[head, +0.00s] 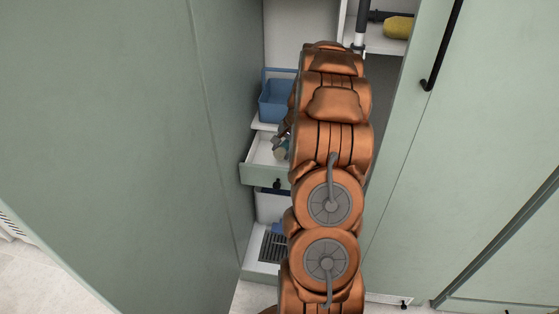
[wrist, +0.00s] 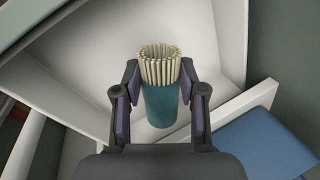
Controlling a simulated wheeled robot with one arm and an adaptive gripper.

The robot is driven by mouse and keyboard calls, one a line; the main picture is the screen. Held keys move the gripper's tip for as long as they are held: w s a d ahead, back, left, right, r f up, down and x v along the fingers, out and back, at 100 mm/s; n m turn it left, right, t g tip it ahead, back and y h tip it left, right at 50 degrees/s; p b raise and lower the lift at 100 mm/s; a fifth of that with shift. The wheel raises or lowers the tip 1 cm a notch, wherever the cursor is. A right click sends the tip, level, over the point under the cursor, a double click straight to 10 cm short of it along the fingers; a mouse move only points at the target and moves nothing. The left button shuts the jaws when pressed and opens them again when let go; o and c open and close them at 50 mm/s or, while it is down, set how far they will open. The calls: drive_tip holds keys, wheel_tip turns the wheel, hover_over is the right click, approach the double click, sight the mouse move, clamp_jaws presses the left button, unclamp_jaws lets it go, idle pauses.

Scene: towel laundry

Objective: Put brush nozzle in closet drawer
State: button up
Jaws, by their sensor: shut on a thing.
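The brush nozzle (wrist: 160,105) is a teal cylinder with a ring of cream bristles. My gripper (wrist: 160,95) is shut on it, with one dark finger on each side. The nozzle is over or within the white interior of the open closet drawer (wrist: 215,40); I cannot tell whether it touches the bottom. In the head view the drawer (head: 262,174) has a pale green front with a dark knob and is pulled out. My arm hides its right part.
A blue basket (head: 275,100) stands on the shelf just above the drawer. Below the drawer are a white container (head: 268,207) and a dark grate (head: 272,246). A yellow object (head: 398,27) is at the upper right. Green closet panels flank the opening closely.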

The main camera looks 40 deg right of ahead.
drive_tip(key=shift+f+b, duration=0.3)
drive_tip(key=shift+f, duration=1.5)
drive_tip(key=shift+f, duration=0.1)
drive_tip(key=o, duration=1.2)
drive_tip(key=shift+o, duration=0.2)
